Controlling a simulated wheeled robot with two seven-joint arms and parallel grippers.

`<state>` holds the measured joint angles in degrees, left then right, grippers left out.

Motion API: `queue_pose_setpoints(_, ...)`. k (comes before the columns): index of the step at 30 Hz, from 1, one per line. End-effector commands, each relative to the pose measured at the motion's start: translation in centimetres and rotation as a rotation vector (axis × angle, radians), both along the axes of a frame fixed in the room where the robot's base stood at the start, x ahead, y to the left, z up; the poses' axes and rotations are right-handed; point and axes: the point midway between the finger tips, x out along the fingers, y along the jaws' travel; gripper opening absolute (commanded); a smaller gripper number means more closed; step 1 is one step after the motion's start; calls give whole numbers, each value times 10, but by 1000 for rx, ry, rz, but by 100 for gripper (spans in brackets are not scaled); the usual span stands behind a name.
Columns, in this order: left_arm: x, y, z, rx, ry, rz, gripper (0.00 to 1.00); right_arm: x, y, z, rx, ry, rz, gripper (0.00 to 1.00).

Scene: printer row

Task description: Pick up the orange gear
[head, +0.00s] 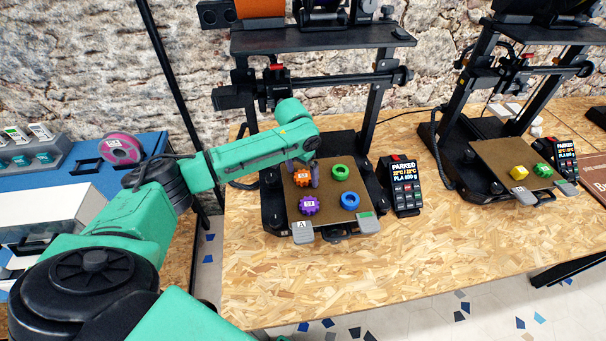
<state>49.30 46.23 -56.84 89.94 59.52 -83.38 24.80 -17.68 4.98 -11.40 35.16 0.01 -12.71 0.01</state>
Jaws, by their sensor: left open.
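The orange gear (301,177) lies at the back left of the brown print bed (328,213) of the nearer printer. My left arm reaches in from the left, and its gripper (304,172) is over the back of the bed at the orange gear. Its dark fingers are open, one near each side of the gear; whether they touch it cannot be told. The arm's wrist hides part of the bed's back edge. My right gripper is not in view.
A purple gear (308,206), a green ring (340,172) and a blue ring (349,201) share the bed. A control box (404,187) stands right of it. A second printer (511,165) holds yellow and green parts. The table's front (330,285) is clear.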

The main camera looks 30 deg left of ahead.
Motion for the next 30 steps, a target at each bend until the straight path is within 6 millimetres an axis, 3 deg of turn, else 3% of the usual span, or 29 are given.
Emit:
queue_pose_setpoints(5, 0, 0, -1, 0, -1, -1, 99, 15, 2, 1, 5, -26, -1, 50)
queue_pose_setpoints(8, 0, 0, -1, 0, -1, 0, 68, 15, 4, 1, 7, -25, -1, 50)
queue_pose_setpoints(12, 0, 0, -1, 0, -1, 0, 15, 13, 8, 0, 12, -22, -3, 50)
queue_pose_setpoints(13, 0, 0, -1, 0, -1, 0, 11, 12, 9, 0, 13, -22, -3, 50)
queue_pose_setpoints(23, 1, 0, 3, -1, -2, 1, 11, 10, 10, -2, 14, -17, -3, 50)
queue_pose_setpoints(30, 1, -1, 35, -2, -4, 1, 11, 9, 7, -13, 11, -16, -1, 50)
